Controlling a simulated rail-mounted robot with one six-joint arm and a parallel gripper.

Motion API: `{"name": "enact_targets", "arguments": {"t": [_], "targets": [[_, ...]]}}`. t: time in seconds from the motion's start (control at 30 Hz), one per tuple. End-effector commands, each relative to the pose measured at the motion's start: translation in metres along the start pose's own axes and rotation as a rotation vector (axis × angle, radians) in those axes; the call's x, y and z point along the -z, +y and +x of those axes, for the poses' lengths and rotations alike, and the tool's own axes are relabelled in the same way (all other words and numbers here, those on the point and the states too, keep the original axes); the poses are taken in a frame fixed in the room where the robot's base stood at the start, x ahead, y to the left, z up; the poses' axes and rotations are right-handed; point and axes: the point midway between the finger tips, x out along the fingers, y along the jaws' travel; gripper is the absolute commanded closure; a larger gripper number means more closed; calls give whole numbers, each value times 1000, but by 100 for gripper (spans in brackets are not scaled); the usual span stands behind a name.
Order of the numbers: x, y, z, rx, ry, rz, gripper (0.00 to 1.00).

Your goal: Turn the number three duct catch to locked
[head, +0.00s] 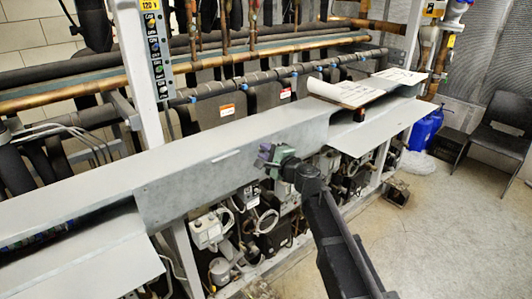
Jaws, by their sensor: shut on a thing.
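The long grey duct (165,165) runs diagonally across the rack in the head view. My gripper (268,156), with purplish fingertips and a green body, is at the duct's front face, right of the middle of the raised section. Its fingers are shut on a small part there, which I take to be the duct catch. The catch is hidden by the fingers, so its angle and any number or locked mark cannot be read. My dark arm reaches up to it from the lower right.
Open flap-like panels (370,128) stick out from the duct at right and lower left. Papers (345,92) lie on top at right. Compressors and pipes (240,225) crowd below the duct. A black chair (500,130) stands at far right; the floor at lower right is clear.

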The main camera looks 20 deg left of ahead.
Motion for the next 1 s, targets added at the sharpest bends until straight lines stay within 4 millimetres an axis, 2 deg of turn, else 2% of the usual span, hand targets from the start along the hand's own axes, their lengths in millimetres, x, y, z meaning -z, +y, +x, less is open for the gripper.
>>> {"name": "enact_targets", "arguments": {"t": [0.33, 0.9, 0.93, 1.0], "targets": [[0, 0, 0, 1, 0, 170, 100], [0, 0, 0, 1, 0, 207, 100], [0, 0, 0, 1, 0, 207, 76], [0, 0, 0, 1, 0, 207, 65]]}}
